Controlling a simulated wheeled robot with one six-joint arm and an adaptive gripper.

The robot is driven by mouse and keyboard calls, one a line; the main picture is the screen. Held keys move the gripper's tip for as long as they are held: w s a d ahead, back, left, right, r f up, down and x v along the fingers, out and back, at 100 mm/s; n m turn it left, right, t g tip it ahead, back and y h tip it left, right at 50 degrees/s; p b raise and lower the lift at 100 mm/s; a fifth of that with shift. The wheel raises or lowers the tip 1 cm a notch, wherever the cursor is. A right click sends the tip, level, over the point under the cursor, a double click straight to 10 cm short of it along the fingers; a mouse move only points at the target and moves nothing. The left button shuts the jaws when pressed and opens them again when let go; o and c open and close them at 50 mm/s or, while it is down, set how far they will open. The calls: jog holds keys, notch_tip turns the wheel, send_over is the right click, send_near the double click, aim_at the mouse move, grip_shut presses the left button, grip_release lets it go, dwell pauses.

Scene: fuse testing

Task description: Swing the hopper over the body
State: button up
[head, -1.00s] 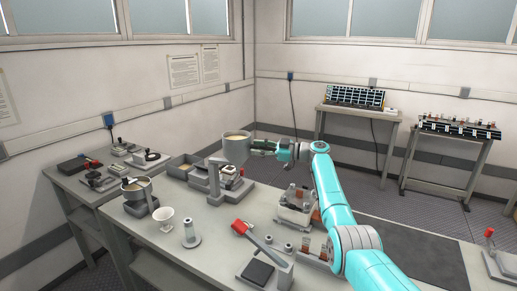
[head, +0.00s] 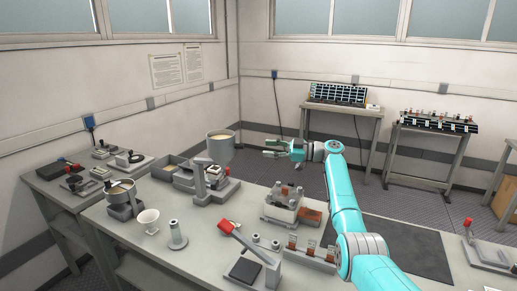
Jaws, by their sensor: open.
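The hopper (head: 221,149) is a round grey cup filled with cream-coloured material. It is held up beside the top of a grey post stand (head: 201,178) on the left part of the bench. My gripper (head: 266,147) is to the right of the hopper, at about its height in the picture. Its fingers point left and are open and empty, with a visible gap to the hopper. I cannot tell for certain which piece is the body; a small pale block (head: 213,171) sits low at the stand, below the hopper.
A red-handled lever press (head: 246,247), a white funnel (head: 147,220), a grey spindle (head: 176,236) and a second cup (head: 122,192) stand on the near bench. A fixture with copper-coloured parts (head: 290,207) sits right of the stand. A dark mat (head: 400,245) is clear.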

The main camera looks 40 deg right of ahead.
jog(key=shift+s+d, duration=0.45)
jog(key=shift+s, duration=0.15)
jog(key=shift+a, duration=0.1)
jog(key=c, duration=0.6)
jog(key=a, duration=0.1)
jog(key=w+a+h, duration=0.1)
jog(key=a, duration=0.1)
jog(key=a+f+n+g+h, duration=0.1)
jog(key=shift+w+a, duration=0.2)
jog(key=shift+w, duration=0.15)
grip_shut()
jog(key=s+a+r+t+h, duration=0.1)
jog(key=s+a+r+h, duration=0.45)
jog(key=a+h, duration=0.45)
send_near(235, 147)
jog(key=shift+n, duration=0.3)
jog(key=w+a, duration=0.2)
jog(key=w, duration=0.1)
jog(key=shift+w+a, duration=0.25)
jog(key=shift+a, duration=0.1)
jog(key=shift+w+d+f, duration=0.3)
jog(key=shift+w+d, duration=0.2)
jog(key=shift+d, duration=0.1)
jog(key=shift+w+d+f, duration=0.35)
jog(key=shift+w+d, duration=0.1)
jog(key=shift+d, duration=0.1)
jog(key=shift+w+d+f, duration=0.25)
jog(key=shift+w+d, duration=0.05)
jog(key=shift+d, duration=0.1)
